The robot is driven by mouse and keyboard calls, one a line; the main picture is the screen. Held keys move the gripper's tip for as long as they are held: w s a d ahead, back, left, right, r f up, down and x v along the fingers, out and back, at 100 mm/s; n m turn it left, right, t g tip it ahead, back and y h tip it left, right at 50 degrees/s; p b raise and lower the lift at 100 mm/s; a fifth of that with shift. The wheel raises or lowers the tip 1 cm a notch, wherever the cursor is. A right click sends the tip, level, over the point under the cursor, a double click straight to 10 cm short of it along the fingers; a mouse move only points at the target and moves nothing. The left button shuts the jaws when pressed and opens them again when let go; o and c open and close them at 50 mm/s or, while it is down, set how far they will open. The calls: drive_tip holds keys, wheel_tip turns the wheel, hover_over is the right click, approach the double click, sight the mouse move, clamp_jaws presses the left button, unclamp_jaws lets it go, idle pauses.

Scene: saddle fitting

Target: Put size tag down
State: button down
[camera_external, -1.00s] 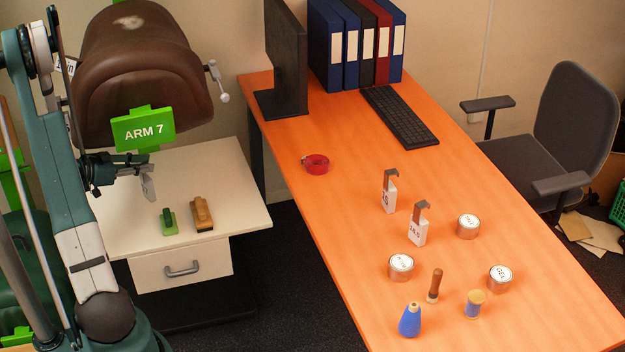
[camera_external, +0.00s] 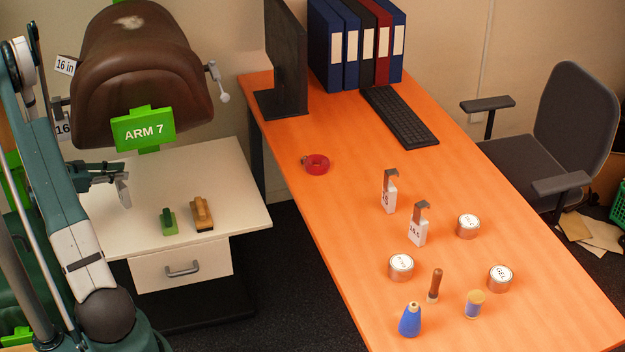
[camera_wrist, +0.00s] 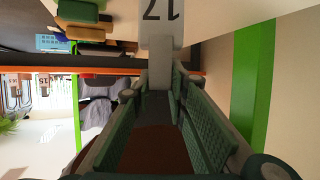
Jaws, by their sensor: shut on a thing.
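I cannot tell whether the tag touches the cabinet top. Two more size tags with grey hooks, a farther one (camera_external: 389,196) and a nearer one (camera_external: 418,231), stand upright on the orange desk.
A green brush (camera_external: 168,222) and a wooden brush (camera_external: 202,214) lie on the cabinet top. White "16" tags (camera_external: 65,65) show left of the saddle. The cabinet's right side is clear.

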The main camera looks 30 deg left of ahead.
drive_tip(key=w+d+p, duration=0.1)
drive_tip(key=w+d, duration=0.2)
drive_tip(key=w, duration=0.5)
drive_tip(key=w+d+p, duration=0.2)
drive_tip(key=w+d, duration=0.1)
drive_tip(key=w, duration=0.5)
drive_tip(key=shift+w+d, duration=0.3)
drive_tip(key=shift+d, duration=0.1)
drive_tip(key=shift+f, duration=1.75)
drive_tip(key=shift+f+b, duration=0.15)
drive_tip(key=shift+b, duration=0.25)
drive_tip(key=c, duration=2.3)
unclamp_jaws()
drive_tip(key=shift+o, duration=0.2)
drive_tip(key=shift+r, duration=0.2)
drive_tip(key=p+v, duration=0.2)
drive_tip(key=v, duration=1)
